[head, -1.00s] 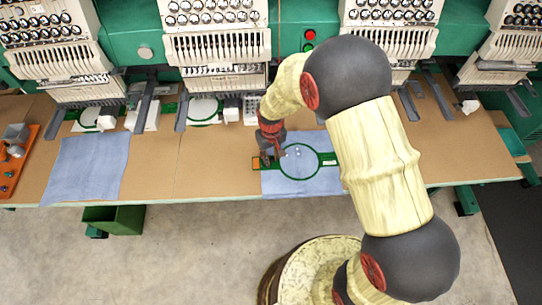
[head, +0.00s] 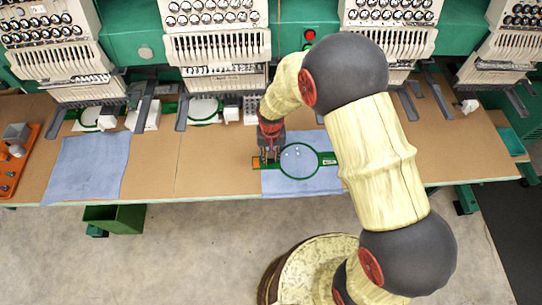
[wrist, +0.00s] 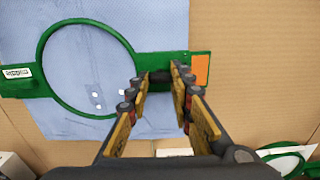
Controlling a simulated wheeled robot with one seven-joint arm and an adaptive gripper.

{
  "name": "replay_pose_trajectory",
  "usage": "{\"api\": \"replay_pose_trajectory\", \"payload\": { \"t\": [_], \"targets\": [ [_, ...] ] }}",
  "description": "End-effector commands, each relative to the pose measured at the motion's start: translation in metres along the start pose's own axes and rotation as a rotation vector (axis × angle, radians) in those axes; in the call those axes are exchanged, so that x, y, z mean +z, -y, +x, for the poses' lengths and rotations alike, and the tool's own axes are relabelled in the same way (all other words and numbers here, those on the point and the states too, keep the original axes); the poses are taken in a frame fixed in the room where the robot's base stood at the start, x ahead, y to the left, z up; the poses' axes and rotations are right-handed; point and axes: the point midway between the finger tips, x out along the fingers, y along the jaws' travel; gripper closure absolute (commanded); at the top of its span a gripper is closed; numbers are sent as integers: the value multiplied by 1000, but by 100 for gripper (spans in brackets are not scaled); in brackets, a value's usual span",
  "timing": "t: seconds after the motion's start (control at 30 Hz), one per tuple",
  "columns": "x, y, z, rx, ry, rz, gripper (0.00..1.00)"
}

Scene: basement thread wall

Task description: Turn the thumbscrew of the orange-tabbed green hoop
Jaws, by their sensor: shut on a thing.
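The green hoop (head: 299,177) with an orange tab lies on a blue cloth (head: 327,186) at the table's front edge. In the wrist view the hoop's ring (wrist: 50,92) is at the left, and its orange tab (wrist: 201,70) is at the right end of the green bar. My gripper (wrist: 161,80) is over that bar, between ring and tab, shut on the dark thumbscrew (wrist: 161,76). The fingers hide most of the screw, so its turn angle cannot be read. In the head view my gripper (head: 269,158) points down at the hoop's left arm.
Embroidery machine heads (head: 215,45) stand along the back. Another blue cloth (head: 88,168) lies at the left, near an orange tray (head: 14,170). Another hoop (head: 203,110) lies behind. Bare brown tabletop (head: 215,165) is left of my gripper.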

Motion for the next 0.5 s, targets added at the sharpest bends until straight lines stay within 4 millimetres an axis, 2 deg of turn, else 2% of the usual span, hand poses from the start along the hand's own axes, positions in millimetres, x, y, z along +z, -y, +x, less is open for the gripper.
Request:
{"api": "replay_pose_trajectory", "payload": {
  "t": [0.17,0.2,0.5],
  "targets": [
    [0,0,0,0,0,-1,100],
    [0,0,0,0,0,-1,76],
    [0,0,0,0,0,-1,59]
  ]
}}
